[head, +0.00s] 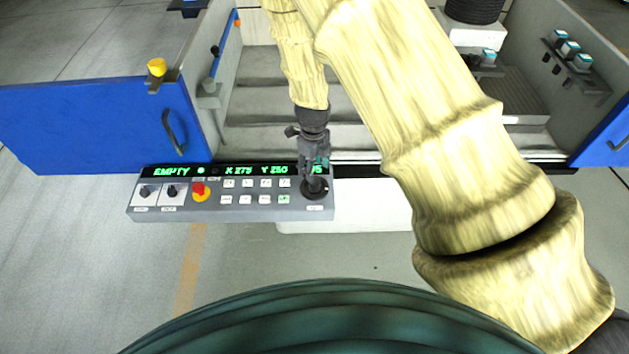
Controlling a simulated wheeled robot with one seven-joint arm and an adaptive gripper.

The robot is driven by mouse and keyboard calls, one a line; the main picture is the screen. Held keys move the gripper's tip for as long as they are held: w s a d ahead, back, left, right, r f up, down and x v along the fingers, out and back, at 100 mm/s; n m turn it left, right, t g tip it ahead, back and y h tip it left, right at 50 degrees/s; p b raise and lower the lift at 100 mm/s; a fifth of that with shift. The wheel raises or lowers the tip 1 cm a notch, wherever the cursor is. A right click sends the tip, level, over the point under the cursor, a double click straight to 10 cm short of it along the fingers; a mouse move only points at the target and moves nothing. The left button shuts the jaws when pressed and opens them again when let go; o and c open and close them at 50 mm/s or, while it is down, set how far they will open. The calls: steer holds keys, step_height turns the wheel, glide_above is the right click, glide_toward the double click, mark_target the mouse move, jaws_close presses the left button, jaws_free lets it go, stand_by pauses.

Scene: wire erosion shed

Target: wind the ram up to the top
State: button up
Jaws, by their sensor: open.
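My gripper (312,165) hangs at the end of my pale arm, pointing down over the right end of the grey control panel (232,211). It is open. Its fingers are at or just above a black round knob or joystick (315,190) at the panel's right; I cannot tell whether they touch it. A display (250,171) on the panel reads "EMPTY", "X 275", "Y 250" and a further value partly hidden by my gripper. No part is clearly recognisable as the ram; a dark ribbed cylinder (473,10) stands at the upper right inside the machine.
The panel also carries two dark rotary knobs (158,191), a red and yellow stop button (199,191) and rows of small keys (255,191). A blue door (80,125) with a black handle stands open at left. Grey tank steps (262,108) lie behind. Several teal-topped blocks (571,49) sit on a right-hand rack.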

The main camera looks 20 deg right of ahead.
mark_target(315, 182)
step_height(315, 182, down, 7)
steer(key=b, duration=0.5)
steer(key=shift+f, duration=0.15)
steer(key=shift+c, duration=0.2)
steer(key=c, duration=1)
